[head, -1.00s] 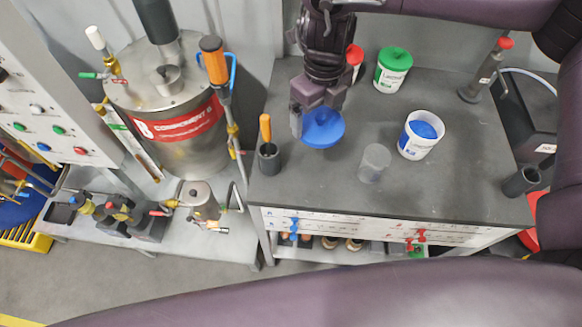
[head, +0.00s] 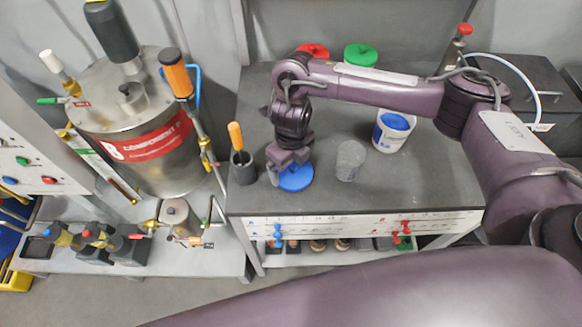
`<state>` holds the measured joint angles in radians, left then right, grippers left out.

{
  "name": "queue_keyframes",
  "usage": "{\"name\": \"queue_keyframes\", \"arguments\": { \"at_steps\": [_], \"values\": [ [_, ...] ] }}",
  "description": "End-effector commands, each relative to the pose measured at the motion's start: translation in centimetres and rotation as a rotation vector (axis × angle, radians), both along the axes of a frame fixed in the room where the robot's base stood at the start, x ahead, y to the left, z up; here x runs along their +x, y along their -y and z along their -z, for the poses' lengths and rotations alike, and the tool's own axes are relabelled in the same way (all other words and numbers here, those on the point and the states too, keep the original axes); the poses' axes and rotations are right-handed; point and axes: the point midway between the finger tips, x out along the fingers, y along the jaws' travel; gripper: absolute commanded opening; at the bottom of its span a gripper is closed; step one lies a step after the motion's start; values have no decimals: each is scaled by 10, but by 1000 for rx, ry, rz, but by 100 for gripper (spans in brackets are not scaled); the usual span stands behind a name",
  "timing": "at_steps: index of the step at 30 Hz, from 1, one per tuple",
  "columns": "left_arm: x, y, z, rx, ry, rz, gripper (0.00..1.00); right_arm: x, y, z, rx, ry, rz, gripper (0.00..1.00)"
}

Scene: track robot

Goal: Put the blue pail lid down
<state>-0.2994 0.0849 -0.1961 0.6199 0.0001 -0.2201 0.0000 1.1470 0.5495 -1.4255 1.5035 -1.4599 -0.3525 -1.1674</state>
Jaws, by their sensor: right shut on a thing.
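The blue pail lid (head: 295,178) is a round blue disc at the front left of the dark table top (head: 400,190). My right gripper (head: 284,168) is over the lid's left part, pointing down, and is shut on it. The lid looks level and at or very close to the table surface; I cannot tell whether it touches. An open white pail with blue contents (head: 393,131) stands to the right, partly behind my right arm. My left gripper is out of view.
A dark cup with an orange-handled tool (head: 242,167) stands just left of the lid. A clear cup (head: 349,160) stands to its right. Red-lidded (head: 313,50) and green-lidded (head: 360,56) pails are at the back. A metal tank (head: 140,120) stands left of the table.

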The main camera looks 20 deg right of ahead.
Motion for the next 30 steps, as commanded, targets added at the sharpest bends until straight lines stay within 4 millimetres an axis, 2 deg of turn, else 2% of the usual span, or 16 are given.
{"name": "queue_keyframes", "arguments": {
  "at_steps": [1, 3, 16, 17, 18, 26, 30],
  "values": [
    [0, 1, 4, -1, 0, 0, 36, -1, -1, 11, 2, -5, 1, 69],
    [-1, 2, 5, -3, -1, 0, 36, -1, 0, 16, 1, -3, 2, 69],
    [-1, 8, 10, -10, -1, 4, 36, 0, 0, 23, 0, -1, 0, 69],
    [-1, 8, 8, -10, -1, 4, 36, 0, 0, 21, 0, 0, 0, 94],
    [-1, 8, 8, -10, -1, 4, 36, 0, 0, 20, 0, -1, 0, 99],
    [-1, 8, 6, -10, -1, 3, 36, 0, 0, 19, 0, -1, 0, 100],
    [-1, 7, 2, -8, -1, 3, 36, 2, 0, 6, -1, 5, -1, 100]
  ]
}}
